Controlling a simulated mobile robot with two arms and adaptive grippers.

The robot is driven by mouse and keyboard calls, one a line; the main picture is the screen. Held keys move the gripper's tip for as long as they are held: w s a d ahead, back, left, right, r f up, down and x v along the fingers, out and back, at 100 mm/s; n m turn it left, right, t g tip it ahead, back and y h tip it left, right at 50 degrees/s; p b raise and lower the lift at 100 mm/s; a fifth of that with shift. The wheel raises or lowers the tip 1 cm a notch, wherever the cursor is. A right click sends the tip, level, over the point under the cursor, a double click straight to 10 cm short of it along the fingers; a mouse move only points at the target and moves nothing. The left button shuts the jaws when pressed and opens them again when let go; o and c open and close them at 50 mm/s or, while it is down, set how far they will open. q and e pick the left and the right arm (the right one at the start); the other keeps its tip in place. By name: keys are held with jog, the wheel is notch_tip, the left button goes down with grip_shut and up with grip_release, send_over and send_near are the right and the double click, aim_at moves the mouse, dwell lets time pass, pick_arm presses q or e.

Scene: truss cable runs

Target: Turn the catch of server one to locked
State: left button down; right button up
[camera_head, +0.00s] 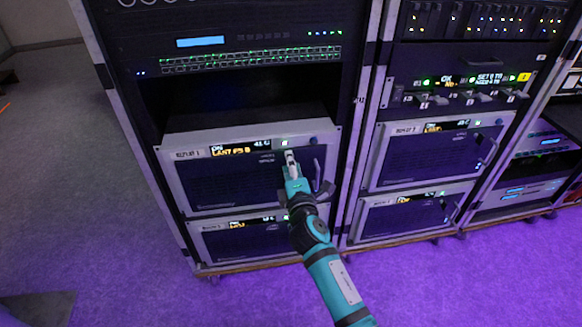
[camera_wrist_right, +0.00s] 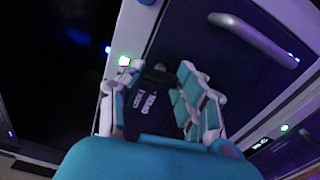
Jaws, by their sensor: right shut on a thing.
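Server one (camera_head: 225,181), with a "1" on its label, is the upper wide unit in the left rack, with a small lit display and a dark front. My right gripper (camera_head: 291,160) reaches up to the upper right of its front, left of the upright handle. In the right wrist view the gripper (camera_wrist_right: 158,82) has its fingers around a small dark piece (camera_wrist_right: 157,77), which looks like the catch. Two printed words, apparently lock and open, show beside it. The fingers hide most of the catch, so I cannot tell its setting. My left gripper is not in view.
The handle (camera_head: 318,175) stands out close to the right of my gripper; it also shows in the right wrist view (camera_wrist_right: 252,38). Another server (camera_head: 250,240) sits below. A second rack (camera_head: 435,155) stands to the right. An open dark bay lies above server one.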

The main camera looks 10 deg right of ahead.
jog(key=shift+m, duration=0.9)
jog(key=o, duration=1.1)
jog(key=shift+o, duration=0.2)
jog(key=s, duration=1.2)
jog(key=shift+a, duration=0.2)
